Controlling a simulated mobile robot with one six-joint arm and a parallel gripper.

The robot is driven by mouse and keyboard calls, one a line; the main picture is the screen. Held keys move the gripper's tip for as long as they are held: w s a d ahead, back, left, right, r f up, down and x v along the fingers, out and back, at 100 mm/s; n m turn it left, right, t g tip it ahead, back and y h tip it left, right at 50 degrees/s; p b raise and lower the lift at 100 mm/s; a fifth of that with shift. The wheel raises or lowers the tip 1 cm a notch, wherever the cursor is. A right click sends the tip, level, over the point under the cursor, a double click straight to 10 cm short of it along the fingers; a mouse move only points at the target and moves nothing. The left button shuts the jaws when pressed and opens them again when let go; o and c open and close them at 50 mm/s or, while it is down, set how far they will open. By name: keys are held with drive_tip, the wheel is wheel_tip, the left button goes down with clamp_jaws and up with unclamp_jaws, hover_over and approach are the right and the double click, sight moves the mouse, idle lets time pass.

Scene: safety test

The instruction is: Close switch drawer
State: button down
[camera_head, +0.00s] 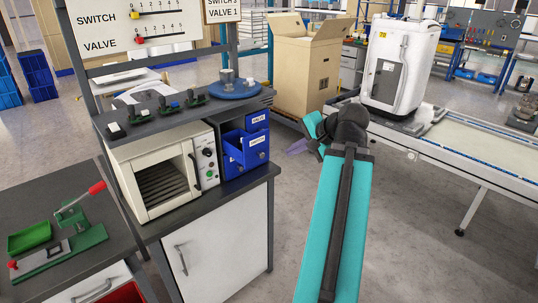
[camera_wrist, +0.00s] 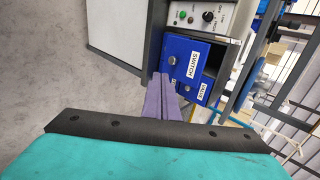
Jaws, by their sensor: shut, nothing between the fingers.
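In the wrist view the shut fingers (camera_wrist: 161,77) point toward the cabinet, close in the picture to the labelled switch drawer front (camera_wrist: 184,56). They hold nothing.
A cream oven (camera_head: 160,173) stands left of the drawers on a dark-topped workbench (camera_head: 215,203). A shelf above holds small switches and a blue round plate (camera_head: 236,89). A cardboard box (camera_head: 303,68) and a conveyor (camera_head: 455,140) stand behind my arm. Open floor lies right of the bench.

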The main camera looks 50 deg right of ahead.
drive_tip(key=shift+w, duration=0.1)
drive_tip(key=p, duration=0.3)
approach(263, 157)
drive_tip(key=shift+s+f, duration=0.8)
drive_tip(key=shift+f, duration=0.25)
drive_tip(key=shift+w+f+p, duration=0.2)
drive_tip(key=shift+w+f, duration=0.05)
drive_tip(key=shift+w, duration=0.7)
drive_tip(key=shift+w+f+p, duration=0.2)
drive_tip(key=shift+w+f, duration=0.05)
drive_tip(key=shift+w, duration=0.65)
drive_tip(key=shift+w+f+p, duration=0.2)
drive_tip(key=shift+w+f, duration=0.05)
drive_tip(key=shift+w, duration=0.7)
drive_tip(key=shift+d, duration=0.15)
